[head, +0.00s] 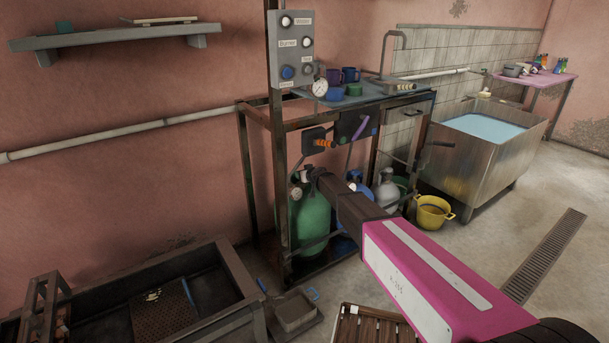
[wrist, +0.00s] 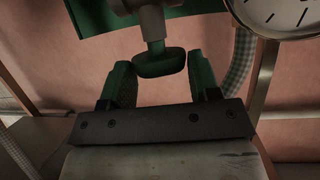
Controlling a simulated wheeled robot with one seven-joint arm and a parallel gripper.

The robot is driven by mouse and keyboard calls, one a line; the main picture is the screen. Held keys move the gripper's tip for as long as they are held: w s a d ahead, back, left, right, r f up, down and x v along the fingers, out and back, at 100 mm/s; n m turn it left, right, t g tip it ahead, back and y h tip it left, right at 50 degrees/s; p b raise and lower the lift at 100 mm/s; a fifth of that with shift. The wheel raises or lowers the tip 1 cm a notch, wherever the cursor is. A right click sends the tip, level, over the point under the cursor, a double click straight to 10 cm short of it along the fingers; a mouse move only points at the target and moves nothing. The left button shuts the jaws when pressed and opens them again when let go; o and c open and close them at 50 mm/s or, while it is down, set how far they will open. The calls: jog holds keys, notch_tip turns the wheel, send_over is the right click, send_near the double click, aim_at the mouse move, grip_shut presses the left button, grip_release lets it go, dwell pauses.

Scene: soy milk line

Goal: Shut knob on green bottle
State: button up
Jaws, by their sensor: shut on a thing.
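The green bottle (head: 314,222) stands upright under the metal frame in the head view, with its top by my gripper (head: 314,178). In the wrist view, a dark green knob (wrist: 158,63) on a grey stem sits between the two fingers of my gripper (wrist: 160,82). In the head view my gripper and arm hide the knob.
A white-faced dial (wrist: 275,14) is close at the right of the wrist view. Frame posts (head: 280,180) stand beside the bottle. A grey bottle (head: 387,192) and yellow bucket (head: 433,213) are to the right. A dark trough (head: 232,275) is at lower left.

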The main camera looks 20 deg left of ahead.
jog(key=shift+m+t+h, duration=0.3)
jog(key=shift+m, duration=0.1)
dwell(0.3)
jog(key=o, duration=0.8)
jog(key=shift+o, duration=0.2)
jog(key=shift+s, duration=0.1)
jog(key=v, duration=1)
jog(key=shift+s+d+r, duration=0.2)
jog(key=shift+d, duration=0.05)
